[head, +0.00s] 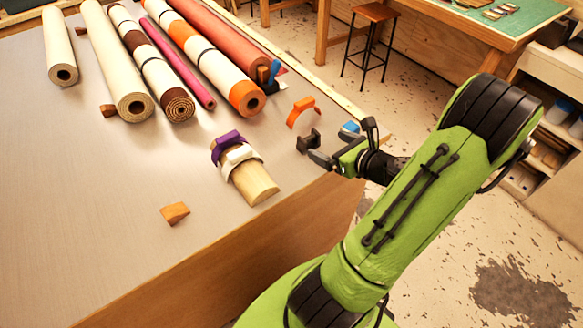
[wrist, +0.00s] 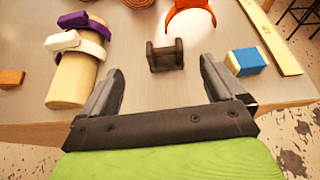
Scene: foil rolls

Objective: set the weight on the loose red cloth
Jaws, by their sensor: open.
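The dark weight (head: 308,140), a small black block with raised ends, sits on the table near its right edge. In the wrist view the weight (wrist: 165,57) lies just ahead of my fingertips, roughly between their lines. My gripper (head: 342,141) is open and empty, low at the table's edge; its two spread fingers also show in the wrist view (wrist: 161,66). A red-orange roll (head: 225,36) lies at the back right of the row of rolls. I cannot tell whether it is the loose red cloth; a thinner crimson roll (head: 178,62) lies further left.
An orange clip (head: 303,110) and a blue-topped block (wrist: 245,62) lie nearby. Several cream rolls fill the back. The table's front left is mostly clear.

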